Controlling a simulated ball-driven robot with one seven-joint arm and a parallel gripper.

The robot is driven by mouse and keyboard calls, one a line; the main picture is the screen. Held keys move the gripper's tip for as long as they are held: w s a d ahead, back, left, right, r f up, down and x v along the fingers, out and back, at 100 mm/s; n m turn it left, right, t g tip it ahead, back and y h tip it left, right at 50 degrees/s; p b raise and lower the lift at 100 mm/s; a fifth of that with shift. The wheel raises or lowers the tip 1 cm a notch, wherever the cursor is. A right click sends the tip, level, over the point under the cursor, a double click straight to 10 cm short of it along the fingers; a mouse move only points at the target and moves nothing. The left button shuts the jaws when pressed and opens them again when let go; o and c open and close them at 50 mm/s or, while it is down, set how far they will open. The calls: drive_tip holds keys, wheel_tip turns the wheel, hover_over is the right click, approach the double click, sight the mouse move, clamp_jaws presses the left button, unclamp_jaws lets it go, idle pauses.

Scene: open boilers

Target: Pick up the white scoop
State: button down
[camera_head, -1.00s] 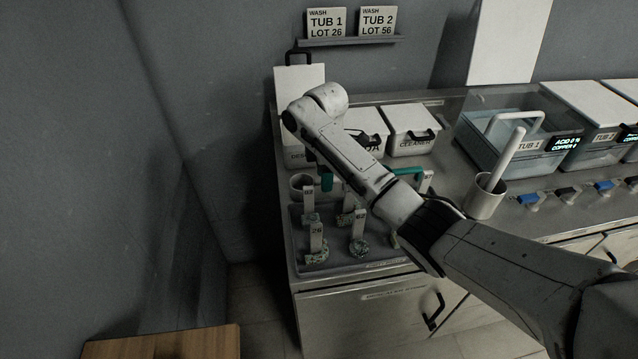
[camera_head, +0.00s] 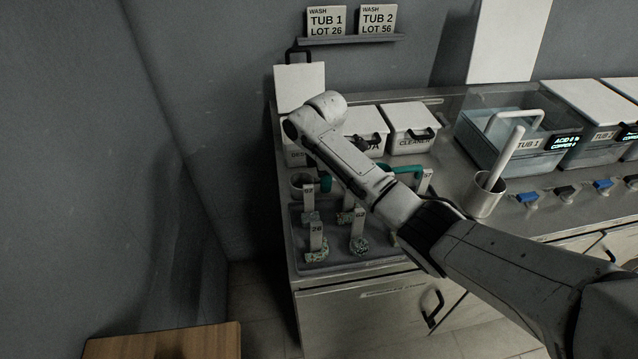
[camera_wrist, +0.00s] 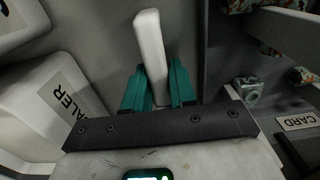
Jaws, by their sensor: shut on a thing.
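A white, smooth, blunt-ended bar (camera_wrist: 151,42), which looks like the white scoop's handle, stands up between my gripper's teal fingers in the wrist view. My gripper (camera_wrist: 158,72) is shut on it, with a finger on each side. The rest of the scoop is hidden behind the fingers and the gripper's dark bar. The scoop cannot be made out there.
A grey tray (camera_head: 378,266) with several tagged corroded pieces lies in front. Lidded white bins, one marked CLEANER (camera_head: 411,123), stand behind my arm. A cup (camera_head: 484,199) with a white rod and the glass-sided Tub 1 (camera_head: 480,139) are to the right.

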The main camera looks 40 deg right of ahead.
wheel_tip(320, 180, up, 9)
drive_tip(key=shift+r, duration=0.55)
drive_tip(key=shift+w, duration=0.1)
idle(0.5)
